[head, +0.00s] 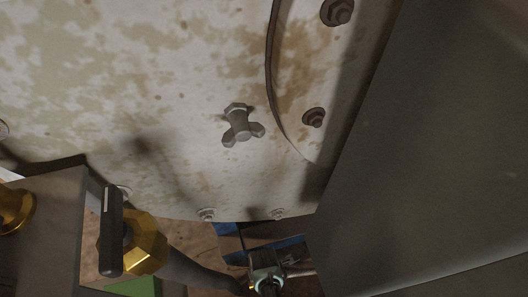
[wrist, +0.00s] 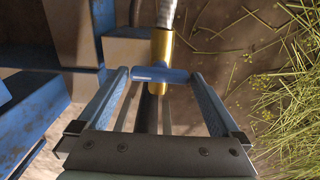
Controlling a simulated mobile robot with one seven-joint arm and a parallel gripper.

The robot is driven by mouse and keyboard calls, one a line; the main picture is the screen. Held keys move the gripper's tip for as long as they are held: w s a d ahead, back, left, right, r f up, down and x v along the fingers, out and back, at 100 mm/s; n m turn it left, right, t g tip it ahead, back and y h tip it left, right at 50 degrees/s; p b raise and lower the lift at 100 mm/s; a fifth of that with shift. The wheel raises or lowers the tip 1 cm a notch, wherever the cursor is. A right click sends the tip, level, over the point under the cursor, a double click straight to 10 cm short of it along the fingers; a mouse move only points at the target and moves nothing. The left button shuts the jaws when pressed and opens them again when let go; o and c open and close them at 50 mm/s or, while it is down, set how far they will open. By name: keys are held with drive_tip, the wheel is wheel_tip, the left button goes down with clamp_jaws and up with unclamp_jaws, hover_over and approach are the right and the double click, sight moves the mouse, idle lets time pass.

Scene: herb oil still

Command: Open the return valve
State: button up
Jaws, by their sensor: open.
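In the wrist view, a blue T-shaped valve handle (wrist: 160,75) sits on a brass fitting (wrist: 161,48), with a pale pipe running up from it. It appears to be the return valve; no label shows. My gripper (wrist: 160,79) is open, its two fingers on either side of the handle. Small gaps show at both ends of the handle, and I cannot tell how deep it lies between the fingers. In the head view, a brass valve with a dark bar handle (head: 111,230) is at the lower left.
A stained pale metal vessel (head: 170,80) with bolts fills much of the head view. A large dark panel (head: 440,150) blocks its right side. In the wrist view, blue beams (wrist: 55,115) stand close on the left and cut herb stalks (wrist: 285,90) lie at right.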

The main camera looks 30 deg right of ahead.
drive_tip(key=shift+f, duration=0.2)
drive_tip(key=c, duration=1)
drive_tip(key=shift+m, duration=0.3)
drive_tip(key=m+p, duration=0.1)
drive_tip(key=m, duration=0.7)
drive_tip(key=shift+m, duration=0.4)
drive_tip(key=m, duration=0.4)
drive_tip(key=shift+p, duration=0.4)
drive_tip(key=shift+m, duration=2.5)
